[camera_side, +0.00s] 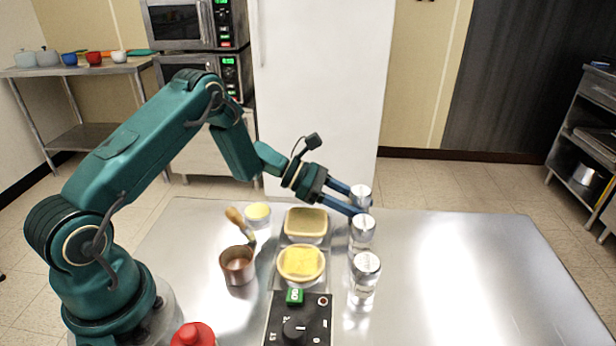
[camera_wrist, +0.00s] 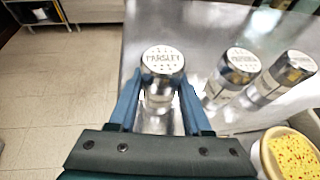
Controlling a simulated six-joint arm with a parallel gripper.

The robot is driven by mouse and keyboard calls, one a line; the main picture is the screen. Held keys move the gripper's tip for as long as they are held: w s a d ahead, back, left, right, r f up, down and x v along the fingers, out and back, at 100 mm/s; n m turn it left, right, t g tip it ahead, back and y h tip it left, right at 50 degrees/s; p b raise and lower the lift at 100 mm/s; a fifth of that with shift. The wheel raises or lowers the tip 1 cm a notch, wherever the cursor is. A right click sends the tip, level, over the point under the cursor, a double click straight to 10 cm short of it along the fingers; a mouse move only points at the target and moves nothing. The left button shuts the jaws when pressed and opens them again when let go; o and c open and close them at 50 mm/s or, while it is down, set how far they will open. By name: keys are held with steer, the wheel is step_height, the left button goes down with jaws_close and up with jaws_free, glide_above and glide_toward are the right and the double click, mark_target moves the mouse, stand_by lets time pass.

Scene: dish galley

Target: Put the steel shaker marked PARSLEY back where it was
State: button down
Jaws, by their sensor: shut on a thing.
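The steel shaker marked PARSLEY (camera_wrist: 162,62) is upright between the two fingers of my gripper (camera_wrist: 161,98) in the wrist view, its lid lettering readable. In the side view this shaker (camera_side: 361,191) is the farthest of a row of three, near the table's back edge. My gripper (camera_side: 357,203) reaches it from the left, shut around its body. The fingers hide much of its body, and I cannot tell whether its base touches the table.
Two similar shakers, the middle one (camera_side: 362,228) and the nearest one (camera_side: 366,263), stand in line towards the camera. The steel table (camera_side: 470,270) is clear to the right.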

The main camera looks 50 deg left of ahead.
steer(key=shift+c, duration=1.7)
jaws_free()
steer(key=shift+f, duration=0.1)
